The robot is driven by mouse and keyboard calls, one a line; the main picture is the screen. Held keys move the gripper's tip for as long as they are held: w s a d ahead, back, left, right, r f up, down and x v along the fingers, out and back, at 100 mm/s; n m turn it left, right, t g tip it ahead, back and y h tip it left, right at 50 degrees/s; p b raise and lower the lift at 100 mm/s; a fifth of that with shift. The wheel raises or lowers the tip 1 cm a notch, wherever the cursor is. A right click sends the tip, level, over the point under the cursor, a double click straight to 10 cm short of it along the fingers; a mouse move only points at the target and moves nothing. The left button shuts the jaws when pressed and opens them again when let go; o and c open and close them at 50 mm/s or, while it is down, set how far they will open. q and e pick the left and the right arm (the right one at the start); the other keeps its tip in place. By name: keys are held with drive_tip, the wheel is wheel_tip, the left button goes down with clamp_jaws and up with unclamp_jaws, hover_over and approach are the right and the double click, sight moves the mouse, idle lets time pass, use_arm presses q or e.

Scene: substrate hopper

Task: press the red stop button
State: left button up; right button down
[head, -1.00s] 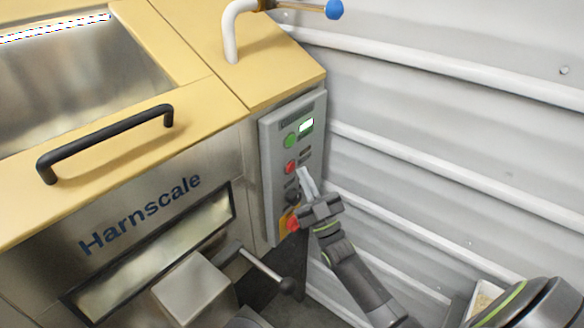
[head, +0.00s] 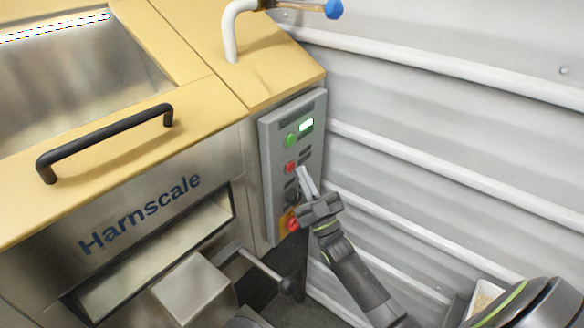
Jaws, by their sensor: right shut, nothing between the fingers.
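The grey control panel (head: 270,160) is on the right end of the hopper machine. The red stop button (head: 291,168) sits on it, below a green button (head: 291,140) and a small lit display (head: 306,125). A larger red knob on a yellow plate (head: 291,222) is lower down, partly behind my gripper. My right gripper (head: 302,171) is shut and empty. Its fingertips point up at the panel, just right of and slightly below the red stop button; I cannot tell whether they touch it. My left gripper is not in view.
The hopper machine has a yellow top (head: 190,40), a black lid handle (head: 105,140) and a lever with a black knob (head: 287,286) below the panel. A white bent pipe (head: 230,35) stands on top. A ribbed grey wall (head: 440,120) closes the right side.

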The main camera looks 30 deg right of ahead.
drive_tip(key=shift+w+a, duration=0.15)
drive_tip(key=shift+w, duration=0.15)
drive_tip(key=shift+w+a, duration=0.15)
drive_tip(key=shift+w, duration=0.2)
idle(0.6)
drive_tip(key=shift+s, duration=0.1)
idle(0.3)
drive_tip(key=shift+s+d, duration=0.35)
drive_tip(key=shift+s, duration=0.3)
drive_tip(key=s, duration=0.1)
drive_tip(key=s+d+p, duration=0.1)
drive_tip(key=s, duration=0.1)
drive_tip(key=s+d+p, duration=0.1)
drive_tip(key=shift+s, duration=0.35)
drive_tip(key=shift+a, duration=0.1)
idle(0.6)
